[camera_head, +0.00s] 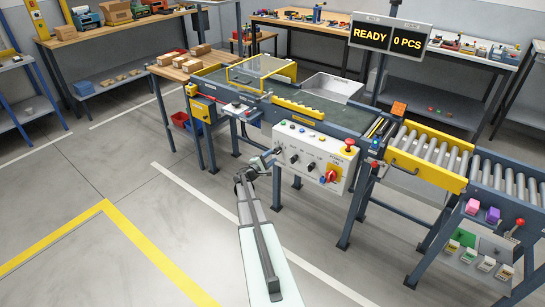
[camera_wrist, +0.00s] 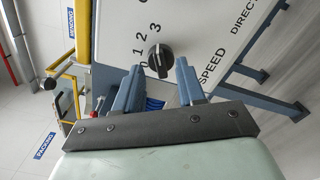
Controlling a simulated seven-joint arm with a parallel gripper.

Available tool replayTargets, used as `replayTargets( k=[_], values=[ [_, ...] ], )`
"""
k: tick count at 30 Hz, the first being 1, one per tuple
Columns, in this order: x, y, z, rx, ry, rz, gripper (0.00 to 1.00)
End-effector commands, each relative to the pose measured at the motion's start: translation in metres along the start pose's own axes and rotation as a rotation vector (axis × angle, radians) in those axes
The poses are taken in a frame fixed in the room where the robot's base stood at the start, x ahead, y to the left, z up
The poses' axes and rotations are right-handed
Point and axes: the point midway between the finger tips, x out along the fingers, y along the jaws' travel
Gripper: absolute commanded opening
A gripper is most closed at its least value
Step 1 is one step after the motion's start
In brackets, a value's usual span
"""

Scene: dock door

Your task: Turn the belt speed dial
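The belt speed dial (camera_wrist: 160,60) is a black round knob with a raised grip bar, on a white panel (camera_wrist: 212,35). The digits 1, 2 and 3 stand beside it and the word SPEED is printed near it. My gripper (camera_wrist: 157,69) is open, with one blue-grey finger to each side of the dial in the wrist view. I cannot tell whether the fingers touch the dial. In the head view my gripper (camera_head: 275,153) is at the left part of the conveyor's white control panel (camera_head: 318,149), and it partly hides the leftmost knob.
Other black knobs (camera_head: 310,166), a red-and-yellow switch (camera_head: 332,175) and a red mushroom button (camera_head: 349,143) are on the same panel. A roller conveyor (camera_head: 425,151) extends to the right. A sign (camera_head: 386,39) reads READY, 0 PCS. The floor in front is clear.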

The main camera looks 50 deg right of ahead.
Motion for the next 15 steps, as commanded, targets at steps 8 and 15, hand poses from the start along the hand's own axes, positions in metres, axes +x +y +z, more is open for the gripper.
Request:
replayTargets(
  k=[8, 15],
  values=[
    [-0.058, 0.0, 0.002, -0.001, 0.002, 0.001, 0.39],
    [-0.096, 0.0, 0.001, 0.0, 0.002, 0.001, 0.39]
  ],
)
